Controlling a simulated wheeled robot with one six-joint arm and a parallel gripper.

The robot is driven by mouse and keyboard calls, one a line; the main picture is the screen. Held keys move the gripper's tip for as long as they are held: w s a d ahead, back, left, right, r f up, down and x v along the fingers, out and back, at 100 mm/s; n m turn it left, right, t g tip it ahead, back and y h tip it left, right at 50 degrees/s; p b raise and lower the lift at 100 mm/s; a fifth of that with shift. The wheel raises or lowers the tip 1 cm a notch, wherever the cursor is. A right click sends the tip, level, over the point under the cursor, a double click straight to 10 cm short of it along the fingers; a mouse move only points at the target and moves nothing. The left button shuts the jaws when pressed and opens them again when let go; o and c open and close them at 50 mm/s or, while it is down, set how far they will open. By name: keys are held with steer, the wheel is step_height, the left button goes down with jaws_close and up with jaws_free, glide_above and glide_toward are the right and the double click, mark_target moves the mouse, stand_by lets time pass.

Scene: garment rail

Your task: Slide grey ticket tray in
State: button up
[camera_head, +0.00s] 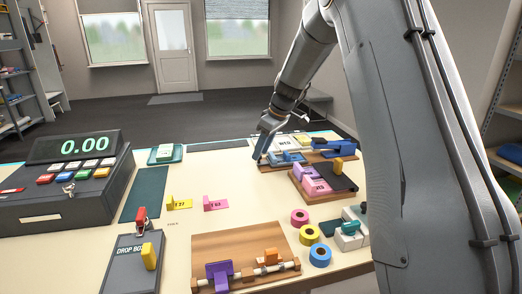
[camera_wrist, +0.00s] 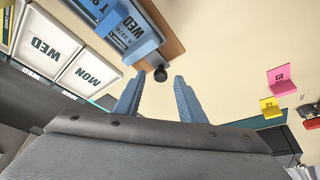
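No plainly grey ticket tray can be told apart. A blue-grey ticket holder (camera_head: 284,158) with printed tickets sits on a wooden board (camera_head: 268,165) at the back of the table. In the wrist view the ticket holder (camera_wrist: 125,30) is at the top, with a dark round knob (camera_wrist: 160,74) at the board's edge. My gripper (camera_head: 260,155) is low at the board's left end. In the wrist view my gripper (camera_wrist: 160,78) has its two blue fingers apart, with the knob appearing between their tips. Whether they touch it cannot be told.
A pink ticket stack (camera_head: 312,180) and black plate (camera_head: 337,177) sit in front. White WED and MON cards (camera_wrist: 88,72) lie beside the holder.

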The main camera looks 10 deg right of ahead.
steer(key=shift+w+a+f, duration=0.1)
steer(key=shift+a+f, duration=0.05)
steer(key=shift+f, duration=0.35)
jaws_close()
steer(key=d+b, duration=0.2)
steer(key=d, duration=0.5)
steer(key=shift+d, duration=0.2)
steer(key=shift+c, duration=0.4)
jaws_free()
steer(key=shift+d, duration=0.2)
steer(key=shift+o, duration=0.4)
steer(key=shift+a, duration=0.1)
steer(key=shift+r, duration=0.1)
